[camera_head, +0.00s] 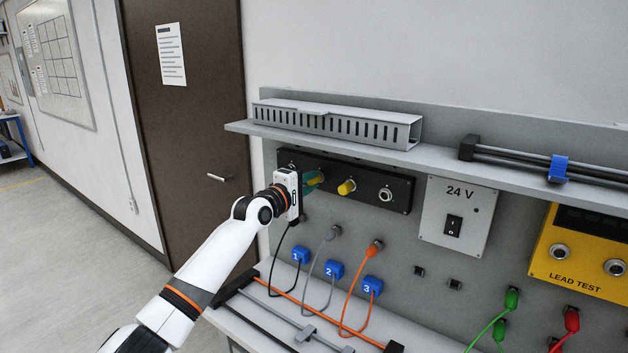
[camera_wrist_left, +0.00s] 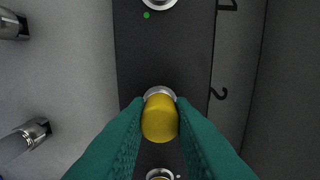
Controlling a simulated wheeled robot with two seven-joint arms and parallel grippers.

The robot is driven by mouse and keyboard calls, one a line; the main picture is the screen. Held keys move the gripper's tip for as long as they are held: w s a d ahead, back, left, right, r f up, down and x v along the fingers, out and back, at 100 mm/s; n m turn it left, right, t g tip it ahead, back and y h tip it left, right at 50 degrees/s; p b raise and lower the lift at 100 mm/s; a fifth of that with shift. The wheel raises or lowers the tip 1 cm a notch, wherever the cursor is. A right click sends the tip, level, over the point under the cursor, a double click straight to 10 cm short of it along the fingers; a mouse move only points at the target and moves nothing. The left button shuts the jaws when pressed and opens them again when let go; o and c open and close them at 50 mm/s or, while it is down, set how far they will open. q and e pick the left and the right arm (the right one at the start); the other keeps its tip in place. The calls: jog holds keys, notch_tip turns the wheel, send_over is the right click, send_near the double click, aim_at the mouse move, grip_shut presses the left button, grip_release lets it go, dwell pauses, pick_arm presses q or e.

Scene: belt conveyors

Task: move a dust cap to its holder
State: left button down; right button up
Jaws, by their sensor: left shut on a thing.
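My left gripper (camera_head: 309,182) has teal fingers and is shut on a yellow dust cap (camera_head: 317,180) at the black socket panel (camera_head: 366,197). In the left wrist view the yellow dust cap (camera_wrist_left: 159,118) sits between the fingertips (camera_wrist_left: 160,112). A metal socket ring (camera_wrist_left: 160,92) shows right behind it, beside the printed 2. I cannot tell whether the cap still touches the socket. A second yellow cap (camera_head: 346,187) is on the panel to the right. I cannot make out a dust cap holder for certain. My right gripper is out of view.
A shelf (camera_head: 440,165) with a slotted duct (camera_head: 335,124) juts out above the panel. A bare socket (camera_head: 386,195) is at the panel's right end. Grey (camera_head: 333,232) and orange (camera_head: 374,248) cable plugs and blue numbered tags (camera_head: 334,270) are below. A 24 V box (camera_head: 455,215) stands right.

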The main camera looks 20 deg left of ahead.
aim_at(310, 182)
pick_arm(q)
jog(key=shift+f, duration=0.1)
jog(key=shift+s, duration=0.15)
jog(key=shift+p+v, duration=2.35)
jog(key=shift+v, duration=0.2)
